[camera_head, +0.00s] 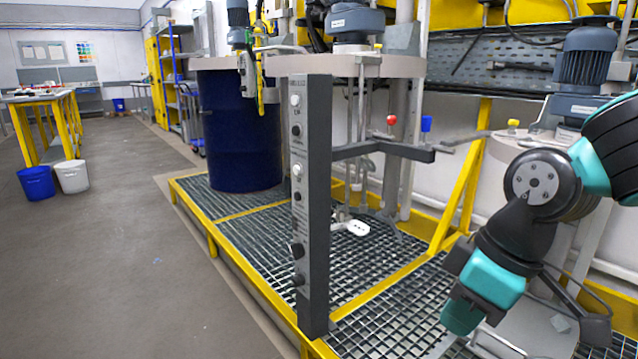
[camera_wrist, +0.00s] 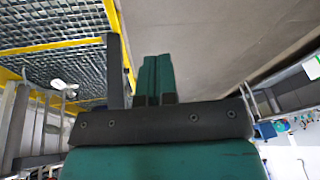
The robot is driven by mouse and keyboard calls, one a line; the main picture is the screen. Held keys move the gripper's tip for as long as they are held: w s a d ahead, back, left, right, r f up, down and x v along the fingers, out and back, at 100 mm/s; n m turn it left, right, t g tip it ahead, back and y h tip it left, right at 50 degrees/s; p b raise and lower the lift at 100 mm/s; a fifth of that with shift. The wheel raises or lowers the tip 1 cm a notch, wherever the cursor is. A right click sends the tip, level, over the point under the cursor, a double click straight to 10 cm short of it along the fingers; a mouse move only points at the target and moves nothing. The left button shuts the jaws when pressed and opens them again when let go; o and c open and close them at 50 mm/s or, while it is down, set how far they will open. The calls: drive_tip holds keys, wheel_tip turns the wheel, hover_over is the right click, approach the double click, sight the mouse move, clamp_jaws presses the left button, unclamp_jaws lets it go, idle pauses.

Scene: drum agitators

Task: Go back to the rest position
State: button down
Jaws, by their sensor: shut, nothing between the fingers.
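My gripper (camera_wrist: 155,78) shows in the middle of the wrist view, its two teal fingers side by side with no gap to speak of. It is shut and empty. Beyond the fingers are bare floor and the yellow-edged grating. In the head view my arm is folded at the right side, in front of the agitator stations, with a teal part hanging low over the grating. I cannot clearly make out the fingertips in the head view.
A dark control post (camera_head: 313,205) with knobs stands at the grating platform (camera_head: 240,203), left of my arm. A blue drum (camera_head: 240,130) stands behind it. Blue bin (camera_head: 37,183) and white bin (camera_head: 72,176) stand far left. The grey floor (camera_head: 130,265) at left is clear.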

drive_tip(key=s+a+r+m+g, duration=0.1)
drive_tip(key=s+a+r+m, duration=0.15)
drive_tip(key=s, duration=0.75)
wheel_tip(320, 180, up, 32)
drive_tip(key=p, duration=3.2)
drive_tip(key=shift+d+m+y+p, duration=0.3)
drive_tip(key=shift+m+y+p, duration=0.05)
drive_tip(key=shift+y, duration=0.05)
